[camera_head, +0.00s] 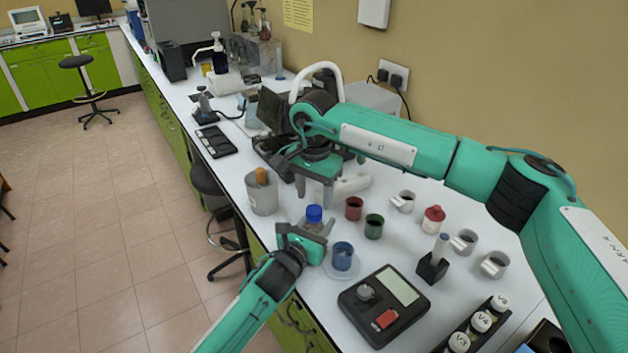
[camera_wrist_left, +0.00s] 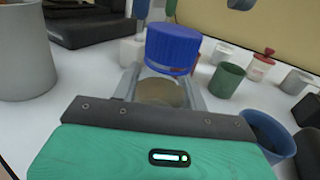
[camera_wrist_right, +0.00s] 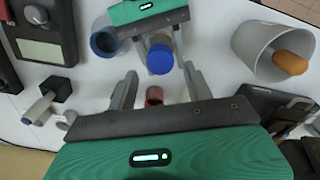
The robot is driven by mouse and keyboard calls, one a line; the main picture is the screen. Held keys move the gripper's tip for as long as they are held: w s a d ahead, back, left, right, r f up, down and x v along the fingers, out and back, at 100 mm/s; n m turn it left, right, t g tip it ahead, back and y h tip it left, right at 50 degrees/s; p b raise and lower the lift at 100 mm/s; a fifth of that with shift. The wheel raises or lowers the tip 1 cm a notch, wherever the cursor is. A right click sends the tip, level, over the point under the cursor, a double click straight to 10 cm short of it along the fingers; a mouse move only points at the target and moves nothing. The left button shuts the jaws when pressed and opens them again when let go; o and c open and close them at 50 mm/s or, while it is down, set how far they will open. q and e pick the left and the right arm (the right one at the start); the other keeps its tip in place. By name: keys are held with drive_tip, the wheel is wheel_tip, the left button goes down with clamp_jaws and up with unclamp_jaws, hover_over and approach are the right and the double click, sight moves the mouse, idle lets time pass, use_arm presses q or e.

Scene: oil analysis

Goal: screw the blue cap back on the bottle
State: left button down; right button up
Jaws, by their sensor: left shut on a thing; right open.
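The bottle (camera_wrist_left: 160,92) stands between the fingers of my left gripper (camera_head: 311,237), which is shut on it near the front edge of the bench. The blue cap (camera_head: 314,213) sits on top of the bottle; it also shows in the left wrist view (camera_wrist_left: 172,48) and the right wrist view (camera_wrist_right: 160,58). I cannot tell how tightly it is seated. My right gripper (camera_head: 315,200) is open and empty, fingers pointing down, above and just behind the cap. In the right wrist view its fingers (camera_wrist_right: 160,82) are spread wide and apart from the cap.
A grey beaker (camera_head: 261,197) with an orange-brown stopper stands left of the bottle. A blue cup (camera_head: 342,257) on a dish stands to the right, with red (camera_head: 354,208) and green (camera_head: 374,226) cups behind. A dark meter (camera_head: 383,306) lies at the front right.

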sight(314, 209)
drive_tip(key=shift+f, duration=1.95)
drive_tip(key=shift+c, duration=0.3)
drive_tip(key=c, duration=0.9)
drive_tip(key=m, duration=0.6)
drive_tip(key=shift+m, duration=0.4)
drive_tip(key=m, duration=1.7)
drive_tip(key=shift+m, duration=0.4)
drive_tip(key=o, duration=1.1)
drive_tip(key=shift+o, duration=0.2)
